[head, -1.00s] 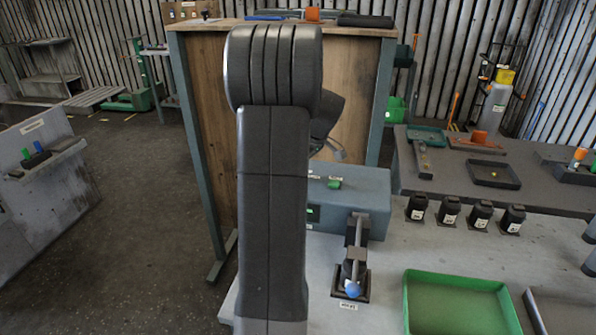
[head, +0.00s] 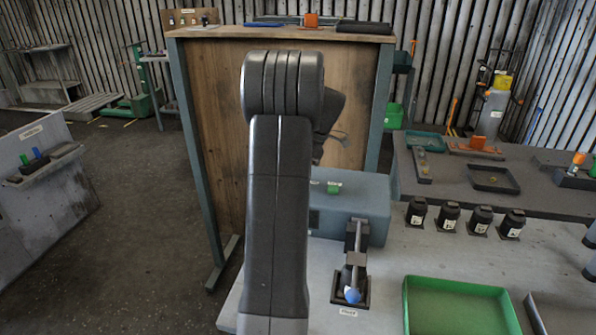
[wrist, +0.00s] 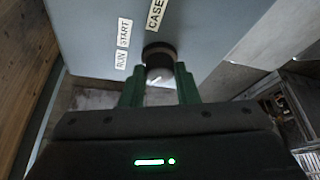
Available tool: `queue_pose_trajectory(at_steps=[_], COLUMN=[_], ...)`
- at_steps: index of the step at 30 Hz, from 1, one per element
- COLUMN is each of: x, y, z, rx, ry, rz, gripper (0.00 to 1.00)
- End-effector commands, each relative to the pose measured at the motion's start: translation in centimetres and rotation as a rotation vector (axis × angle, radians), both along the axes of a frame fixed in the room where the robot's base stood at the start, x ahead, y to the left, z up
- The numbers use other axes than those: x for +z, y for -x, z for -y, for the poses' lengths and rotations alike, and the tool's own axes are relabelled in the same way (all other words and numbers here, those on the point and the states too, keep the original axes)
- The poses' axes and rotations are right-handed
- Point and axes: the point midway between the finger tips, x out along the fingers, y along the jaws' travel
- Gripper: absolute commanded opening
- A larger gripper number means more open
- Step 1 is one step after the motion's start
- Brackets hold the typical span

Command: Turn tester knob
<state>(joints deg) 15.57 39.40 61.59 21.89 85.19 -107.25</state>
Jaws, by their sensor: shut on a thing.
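The tester is a grey-blue box (head: 360,205) on the bench, partly hidden behind my arm in the head view. In the wrist view its face (wrist: 95,25) carries labels reading RUN, START and CASE. The tester knob (wrist: 158,54) is dark and round with a lighter grip and a small white mark. My gripper (wrist: 159,78) has its green fingers on either side of the knob and is shut on it. The gripper and knob are hidden behind my arm in the head view.
A clamp-like fixture with a blue tip (head: 353,293) stands in front of the tester. An empty green tray (head: 455,285) lies to its right. Several black labelled cylinders (head: 448,218) stand in a row on the bench. A tall wooden panel (head: 215,130) rises behind my arm.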

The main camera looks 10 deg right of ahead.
Motion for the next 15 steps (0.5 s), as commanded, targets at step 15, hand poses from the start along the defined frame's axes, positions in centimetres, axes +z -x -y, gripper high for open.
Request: queue_pose_trajectory(at_steps=[15], x=[-0.05], y=[-0.02], z=[0.05], rx=[0.037], ry=[0.002], rz=[0.0], gripper=[0.05])
